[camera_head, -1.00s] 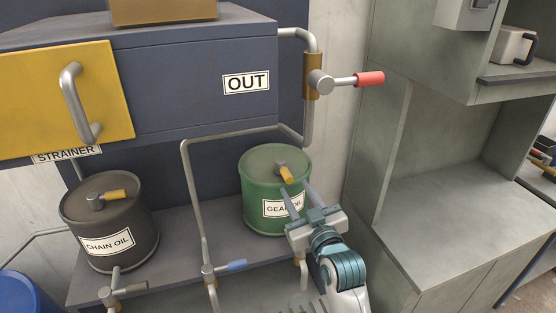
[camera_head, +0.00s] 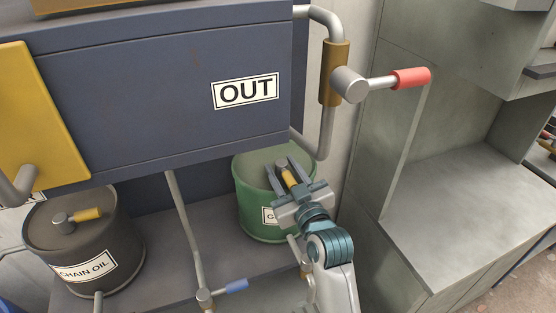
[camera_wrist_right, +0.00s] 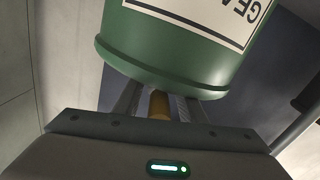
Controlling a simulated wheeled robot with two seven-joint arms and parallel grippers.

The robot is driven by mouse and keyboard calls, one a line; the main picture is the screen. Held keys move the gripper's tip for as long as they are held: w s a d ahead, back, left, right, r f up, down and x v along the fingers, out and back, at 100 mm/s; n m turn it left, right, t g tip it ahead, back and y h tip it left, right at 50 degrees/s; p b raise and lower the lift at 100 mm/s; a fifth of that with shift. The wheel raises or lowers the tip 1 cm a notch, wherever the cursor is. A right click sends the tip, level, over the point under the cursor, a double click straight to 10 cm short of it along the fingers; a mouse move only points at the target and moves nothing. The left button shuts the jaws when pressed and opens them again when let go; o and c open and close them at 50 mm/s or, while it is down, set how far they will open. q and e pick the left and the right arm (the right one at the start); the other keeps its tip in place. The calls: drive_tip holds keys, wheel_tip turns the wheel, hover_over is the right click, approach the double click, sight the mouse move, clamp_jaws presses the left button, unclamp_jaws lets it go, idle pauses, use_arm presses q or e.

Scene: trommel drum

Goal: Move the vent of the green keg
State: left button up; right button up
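The green keg (camera_head: 247,209) stands on the shelf under the OUT box, its label partly hidden by my right gripper. Its vent (camera_head: 290,177) is a small yellow-sleeved lever on a grey stub on the lid. My right gripper (camera_head: 285,164) is over the lid, with one finger on each side of the vent lever. In the right wrist view the yellow sleeve (camera_wrist_right: 159,105) lies between the two fingers, with narrow gaps showing, so the gripper looks open around it. The fingertips are hidden behind the keg there. My left gripper is not in view.
The OUT box (camera_head: 150,110) overhangs the shelf just behind the keg. A pipe with a red-handled valve (camera_head: 410,78) juts out above right. A dark chain oil keg (camera_head: 95,235) and a blue-handled valve (camera_head: 233,287) are to the left. The grey counter (camera_head: 455,195) at right is bare.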

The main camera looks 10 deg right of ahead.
drive_tip(key=shift+w, duration=0.1)
drive_tip(key=shift+r, duration=0.1)
drive_tip(key=shift+c, duration=0.2)
clamp_jaws()
